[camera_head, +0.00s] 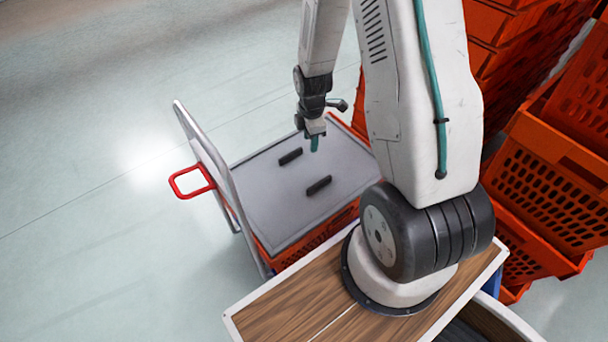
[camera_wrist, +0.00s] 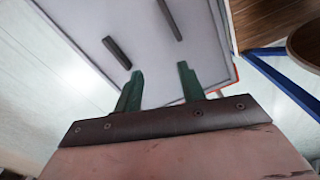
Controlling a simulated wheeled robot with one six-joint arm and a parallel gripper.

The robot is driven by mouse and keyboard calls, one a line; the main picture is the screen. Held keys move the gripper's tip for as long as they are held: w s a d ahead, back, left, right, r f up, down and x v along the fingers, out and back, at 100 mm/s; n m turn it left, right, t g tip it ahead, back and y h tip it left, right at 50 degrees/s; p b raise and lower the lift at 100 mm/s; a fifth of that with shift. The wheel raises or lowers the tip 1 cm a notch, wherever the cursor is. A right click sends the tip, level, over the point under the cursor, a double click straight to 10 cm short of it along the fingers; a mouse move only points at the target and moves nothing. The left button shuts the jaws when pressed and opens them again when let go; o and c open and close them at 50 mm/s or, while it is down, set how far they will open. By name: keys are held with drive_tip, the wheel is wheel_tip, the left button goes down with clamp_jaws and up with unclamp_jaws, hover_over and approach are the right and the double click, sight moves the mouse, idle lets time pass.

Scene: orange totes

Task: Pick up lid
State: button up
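A flat grey lid (camera_head: 262,192) with two black bar handles covers an orange tote on a cart. One handle (camera_head: 290,156) lies toward the far side and the other handle (camera_head: 319,186) toward the near side. My gripper (camera_head: 314,144) is above the lid, to the right of the far handle in the head view. In the wrist view my gripper (camera_wrist: 160,84) shows two green fingers spread apart with nothing between them. Both handles, one at left (camera_wrist: 117,52) and one at right (camera_wrist: 169,19), lie beyond the fingertips on the lid (camera_wrist: 95,14).
The cart has a metal push frame (camera_head: 216,165) with a red handle (camera_head: 193,181) at left. Stacked orange totes (camera_head: 545,190) crowd the right side. My wooden-topped base is in front. Open floor (camera_head: 90,190) lies to the left.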

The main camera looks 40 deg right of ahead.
sight(319, 182)
drive_tip(key=s+f+n, duration=0.1)
drive_tip(key=f, duration=0.3)
drive_tip(key=s+d+f+n, duration=0.1)
drive_tip(key=f, duration=0.3)
drive_tip(key=d+f+n, duration=0.1)
drive_tip(key=f, duration=0.3)
drive_tip(key=shift+s+f, duration=0.4)
drive_tip(key=shift+n, duration=0.3)
drive_tip(key=f, duration=0.8)
drive_tip(key=shift+s+a, duration=0.1)
drive_tip(key=shift+s, duration=0.15)
drive_tip(key=shift+r, duration=0.1)
clamp_jaws()
